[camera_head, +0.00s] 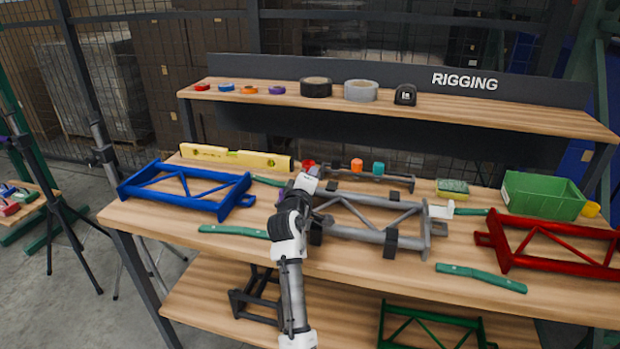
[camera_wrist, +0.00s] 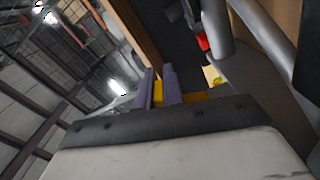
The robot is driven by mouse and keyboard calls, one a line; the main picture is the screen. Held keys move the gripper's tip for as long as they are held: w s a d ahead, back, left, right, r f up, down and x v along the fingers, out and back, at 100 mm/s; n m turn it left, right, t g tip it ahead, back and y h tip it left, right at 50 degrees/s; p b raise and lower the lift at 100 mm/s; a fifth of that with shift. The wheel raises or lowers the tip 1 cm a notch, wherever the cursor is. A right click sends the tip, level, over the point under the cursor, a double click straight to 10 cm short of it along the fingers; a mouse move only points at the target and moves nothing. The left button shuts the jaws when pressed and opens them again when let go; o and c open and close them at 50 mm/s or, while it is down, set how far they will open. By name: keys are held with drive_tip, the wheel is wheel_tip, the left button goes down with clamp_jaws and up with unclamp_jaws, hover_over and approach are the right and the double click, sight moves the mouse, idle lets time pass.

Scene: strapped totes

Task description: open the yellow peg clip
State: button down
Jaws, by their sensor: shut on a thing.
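In the wrist view, my gripper (camera_wrist: 160,78) has its two grey-purple fingers closed around a yellow piece, the yellow peg clip (camera_wrist: 158,92). Only a small part of the clip shows between and beside the fingers, so whether it is open cannot be told. In the head view, my gripper (camera_head: 312,172) is at the left end of a dark rail (camera_head: 395,182) behind the grey frame. The arm hides the yellow clip there. Red (camera_head: 308,164), orange (camera_head: 357,165) and teal (camera_head: 378,168) pieces are along the rail.
A grey frame (camera_head: 365,236) with black straps lies right of my arm. A blue frame (camera_head: 185,205) and yellow level (camera_head: 210,153) are left. A sponge (camera_head: 452,188), green bin (camera_head: 543,196) and red frame (camera_head: 550,258) are right. A shelf (camera_head: 450,106) overhangs the back.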

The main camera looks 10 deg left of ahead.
idle(0.3)
drive_tip(key=c, duration=1.5)
unclamp_jaws()
drive_tip(key=s+b, duration=0.1)
drive_tip(key=s, duration=0.6)
drive_tip(key=s+b, duration=0.1)
drive_tip(key=s, duration=0.5)
drive_tip(key=shift+s+a, duration=0.2)
drive_tip(key=shift+s, duration=0.2)
